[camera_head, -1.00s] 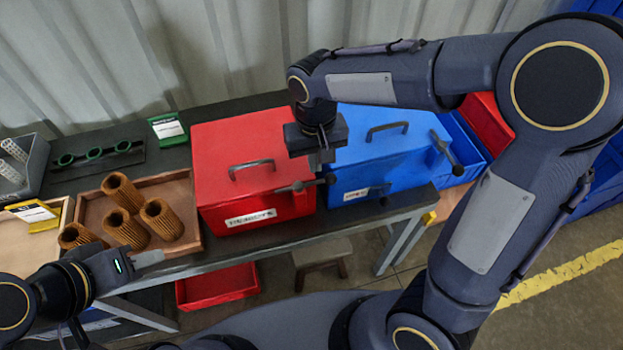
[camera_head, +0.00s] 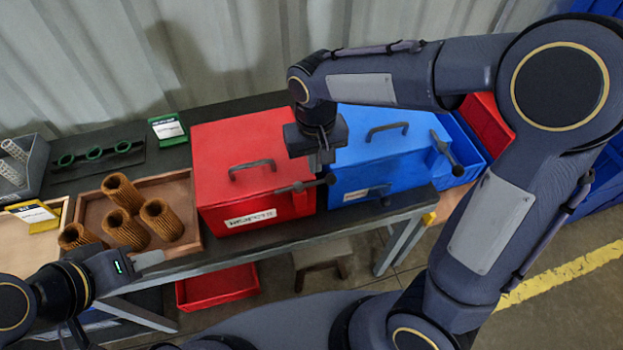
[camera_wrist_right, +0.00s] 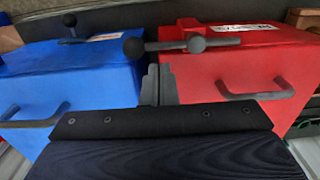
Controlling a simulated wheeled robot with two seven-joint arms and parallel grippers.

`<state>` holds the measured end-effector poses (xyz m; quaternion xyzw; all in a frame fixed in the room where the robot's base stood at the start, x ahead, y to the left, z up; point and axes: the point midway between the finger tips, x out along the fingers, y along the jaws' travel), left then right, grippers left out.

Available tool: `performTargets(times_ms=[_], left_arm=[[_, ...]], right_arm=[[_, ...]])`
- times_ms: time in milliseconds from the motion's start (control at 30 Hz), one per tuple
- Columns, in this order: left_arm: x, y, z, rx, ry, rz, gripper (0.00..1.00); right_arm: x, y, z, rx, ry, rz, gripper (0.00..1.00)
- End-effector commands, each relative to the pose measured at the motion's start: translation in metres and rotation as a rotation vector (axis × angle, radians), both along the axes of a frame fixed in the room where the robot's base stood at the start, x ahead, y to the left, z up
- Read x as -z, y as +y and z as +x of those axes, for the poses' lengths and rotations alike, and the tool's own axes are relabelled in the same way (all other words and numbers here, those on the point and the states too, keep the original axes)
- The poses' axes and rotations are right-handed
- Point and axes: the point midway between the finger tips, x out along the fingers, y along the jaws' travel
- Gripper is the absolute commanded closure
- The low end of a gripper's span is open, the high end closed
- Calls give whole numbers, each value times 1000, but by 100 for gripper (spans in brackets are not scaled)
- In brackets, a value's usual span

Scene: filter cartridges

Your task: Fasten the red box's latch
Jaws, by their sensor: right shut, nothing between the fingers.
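The red box (camera_head: 240,155) stands closed on the dark bench, with a grey handle on its lid. Its latch (camera_head: 305,185) is a dark lever with a round hub and a ball end, reaching past the box's right side toward the blue box; in the right wrist view the latch (camera_wrist_right: 165,45) lies about level. My right gripper (camera_head: 321,163) is shut and empty, beside the red box's right side, close to the lever; its fingers (camera_wrist_right: 160,85) point at the gap below the lever. Contact cannot be told. My left gripper (camera_head: 150,259) is low left, near the wooden tray's front; its jaw opening is unclear.
The blue box (camera_head: 370,150) with its own lever (camera_head: 447,150) stands close on the right, leaving a narrow gap. A wooden tray (camera_head: 186,200) with several brown ribbed cartridges (camera_head: 125,230) is on the left. A red bin (camera_head: 218,287) and a stool (camera_head: 322,254) are below.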

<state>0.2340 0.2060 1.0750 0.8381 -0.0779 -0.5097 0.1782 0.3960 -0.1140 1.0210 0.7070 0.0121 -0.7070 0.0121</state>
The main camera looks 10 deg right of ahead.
Motion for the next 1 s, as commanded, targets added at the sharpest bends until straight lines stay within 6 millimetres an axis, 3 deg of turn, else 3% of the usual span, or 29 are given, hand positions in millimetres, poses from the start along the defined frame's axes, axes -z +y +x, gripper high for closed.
performTargets(times_ms=[1000], left_arm=[[3,0,0,0,0,0,64]], right_arm=[[5,0,0,0,0,0,100]])
